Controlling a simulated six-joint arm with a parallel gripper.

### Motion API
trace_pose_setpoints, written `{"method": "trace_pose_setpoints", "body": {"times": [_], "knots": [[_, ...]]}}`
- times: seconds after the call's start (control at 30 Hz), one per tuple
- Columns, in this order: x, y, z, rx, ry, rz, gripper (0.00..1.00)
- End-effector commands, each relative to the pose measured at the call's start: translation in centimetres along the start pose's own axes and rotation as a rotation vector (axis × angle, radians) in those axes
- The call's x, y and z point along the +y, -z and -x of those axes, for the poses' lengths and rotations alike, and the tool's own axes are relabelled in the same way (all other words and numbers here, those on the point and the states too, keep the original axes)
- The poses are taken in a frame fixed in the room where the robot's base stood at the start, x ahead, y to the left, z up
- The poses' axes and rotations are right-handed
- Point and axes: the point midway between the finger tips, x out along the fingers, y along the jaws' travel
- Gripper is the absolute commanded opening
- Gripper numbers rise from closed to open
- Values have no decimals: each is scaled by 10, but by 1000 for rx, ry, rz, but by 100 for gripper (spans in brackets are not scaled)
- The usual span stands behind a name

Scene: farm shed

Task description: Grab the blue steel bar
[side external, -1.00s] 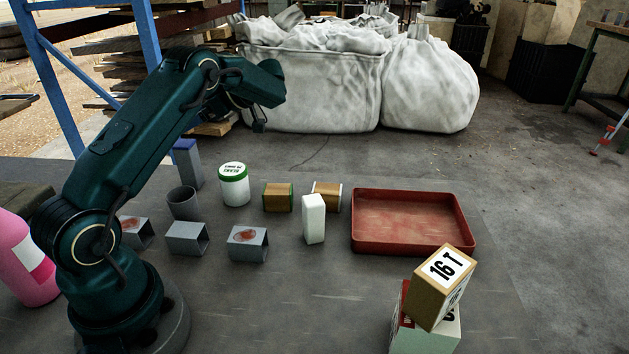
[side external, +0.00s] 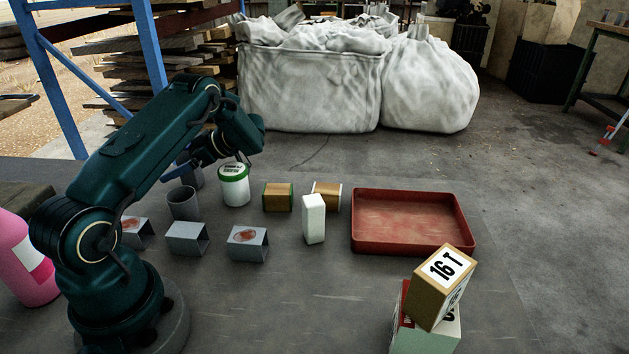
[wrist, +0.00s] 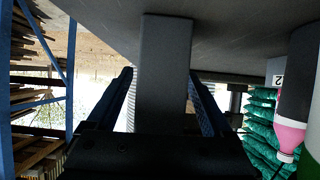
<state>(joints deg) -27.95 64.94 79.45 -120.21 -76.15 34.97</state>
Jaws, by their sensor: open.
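The blue steel bar (side external: 197,179) stands upright at the back left of the group in the side view, a grey post whose blue top is now hidden behind my gripper (side external: 189,163). In the wrist view the bar (wrist: 165,55) shows as a plain grey shaft running between the two fingers of my gripper (wrist: 164,85). The fingers stand apart, one on each side of the bar. Whether either finger touches it I cannot tell.
A grey round tube (side external: 183,204) stands just in front of the bar, and a white can with green bands (side external: 234,186) stands close on its right. Several grey box sections (side external: 187,239) lie nearer. A red tray (side external: 410,244) is at the right.

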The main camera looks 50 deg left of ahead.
Motion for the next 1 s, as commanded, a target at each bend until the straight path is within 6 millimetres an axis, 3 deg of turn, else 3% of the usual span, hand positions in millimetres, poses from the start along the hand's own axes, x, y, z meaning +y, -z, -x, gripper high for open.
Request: {"method": "trace_pose_setpoints", "body": {"times": [0.17, 0.3, 0.4, 0.77, 1.0], "knots": [[0, 0, 0, 0, 0, 0, 85], [0, 0, 0, 0, 0, 0, 32], [0, 0, 0, 0, 0, 0, 0], [1, 6, 4, 0, -2, 3, 0], [1, 43, 24, -1, -4, 6, 0]]}}
